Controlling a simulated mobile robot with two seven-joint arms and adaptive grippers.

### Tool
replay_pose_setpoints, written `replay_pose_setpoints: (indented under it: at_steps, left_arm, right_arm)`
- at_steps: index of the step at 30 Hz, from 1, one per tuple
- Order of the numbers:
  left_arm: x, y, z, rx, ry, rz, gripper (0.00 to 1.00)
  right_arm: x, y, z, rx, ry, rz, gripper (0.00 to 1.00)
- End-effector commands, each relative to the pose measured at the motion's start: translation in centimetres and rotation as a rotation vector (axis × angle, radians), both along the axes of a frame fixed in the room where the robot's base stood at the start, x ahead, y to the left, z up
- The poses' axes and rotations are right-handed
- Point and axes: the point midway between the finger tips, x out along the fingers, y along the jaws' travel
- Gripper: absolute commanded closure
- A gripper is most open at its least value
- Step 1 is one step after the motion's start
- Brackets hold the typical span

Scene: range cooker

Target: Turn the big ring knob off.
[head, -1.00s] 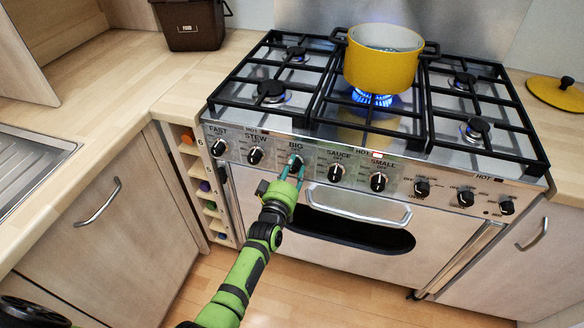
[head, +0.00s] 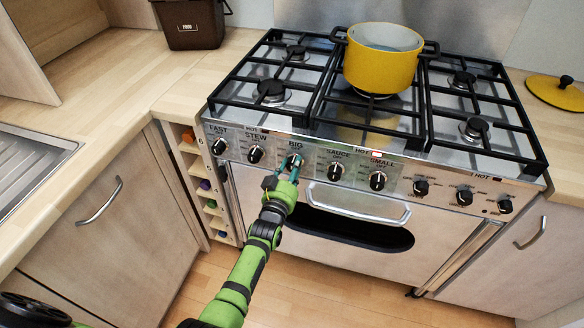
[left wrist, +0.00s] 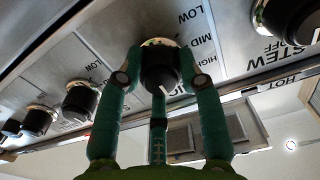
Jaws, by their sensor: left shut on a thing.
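The big ring knob (head: 296,159) is on the cooker's front panel (head: 317,158), under the label BIG. My left gripper (head: 290,167) is shut on this knob. My right gripper is not in view.
The stew knob (head: 255,155) and sauce knob (head: 336,171) flank the held knob closely. The oven door handle (head: 357,204) juts out below right. A yellow lid (head: 557,92) lies on the right worktop, and a brown food bin (head: 190,24) stands at the back left.

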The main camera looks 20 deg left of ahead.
Motion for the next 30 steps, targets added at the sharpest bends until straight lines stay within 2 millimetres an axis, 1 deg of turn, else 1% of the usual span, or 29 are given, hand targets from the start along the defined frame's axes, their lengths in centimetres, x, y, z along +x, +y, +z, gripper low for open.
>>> replay_pose_setpoints:
  at_steps: [1,14,15,16,17,26,30]
  left_arm:
    - [-0.09,-0.04,-0.31,0.006,0.007,0.0,0.95]
    - [-0.11,-0.02,-0.35,0.016,0.008,0.0,0.95]
    - [-0.11,-0.01,-0.35,0.016,0.008,0.0,0.55]
    - [-0.11,-0.01,-0.35,0.016,0.008,0.0,0.43]
    - [-0.11,-0.01,-0.34,0.016,0.008,0.0,0.39]
    - [-0.07,0.01,-0.14,0.015,0.003,0.0,0.39]
    - [-0.75,0.03,-0.16,0.015,0.003,0.0,0.39]
  right_arm:
    - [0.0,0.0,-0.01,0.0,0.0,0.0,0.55]
    - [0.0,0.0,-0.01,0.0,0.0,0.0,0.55]
    - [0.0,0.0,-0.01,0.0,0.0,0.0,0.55]
    - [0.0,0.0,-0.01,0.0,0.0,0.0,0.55]
    - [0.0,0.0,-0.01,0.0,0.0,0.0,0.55]
    - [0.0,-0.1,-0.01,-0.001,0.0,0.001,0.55]
    - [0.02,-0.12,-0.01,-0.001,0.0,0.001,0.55]
